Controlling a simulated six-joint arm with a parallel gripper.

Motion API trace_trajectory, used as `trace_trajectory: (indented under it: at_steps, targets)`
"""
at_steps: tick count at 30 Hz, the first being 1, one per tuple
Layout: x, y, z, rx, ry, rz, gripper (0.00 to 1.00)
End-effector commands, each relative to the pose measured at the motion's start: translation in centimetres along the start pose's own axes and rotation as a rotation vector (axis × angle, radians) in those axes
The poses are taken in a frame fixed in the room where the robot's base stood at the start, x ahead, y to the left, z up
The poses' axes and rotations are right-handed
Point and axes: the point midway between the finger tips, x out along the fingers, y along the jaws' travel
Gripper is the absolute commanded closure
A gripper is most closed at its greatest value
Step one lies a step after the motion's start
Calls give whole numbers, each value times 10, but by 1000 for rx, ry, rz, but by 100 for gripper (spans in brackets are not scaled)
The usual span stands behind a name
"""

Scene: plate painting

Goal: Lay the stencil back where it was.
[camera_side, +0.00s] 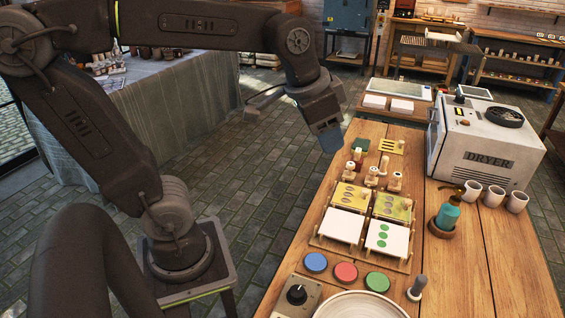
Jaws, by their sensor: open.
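My gripper (331,140) hangs at the left of the wooden table's far part, tilted down; it is open and I see nothing held in it. Its fingers are small and partly hidden by the dark wrist. A yellow stencil with round holes (347,192) lies at the middle of the table, and a second one (390,206) lies to its right. A third yellow piece with slots (392,146) lies farther back.
Several wooden-handled stamps (372,176) stand behind the stencils. Blue (316,262), red (346,273) and green (377,281) pads lie in front. A dryer (486,140), cups (493,195) and a teal bottle (448,213) stand right. The table's front right is bare.

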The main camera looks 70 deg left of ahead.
Motion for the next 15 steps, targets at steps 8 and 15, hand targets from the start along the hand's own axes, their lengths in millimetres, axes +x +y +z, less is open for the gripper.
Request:
trace_trajectory:
  at_steps: [8,15]
  targets:
    - [6,18,80,-153,76,-1,48]
    - [10,20,90,-175,83,0,48]
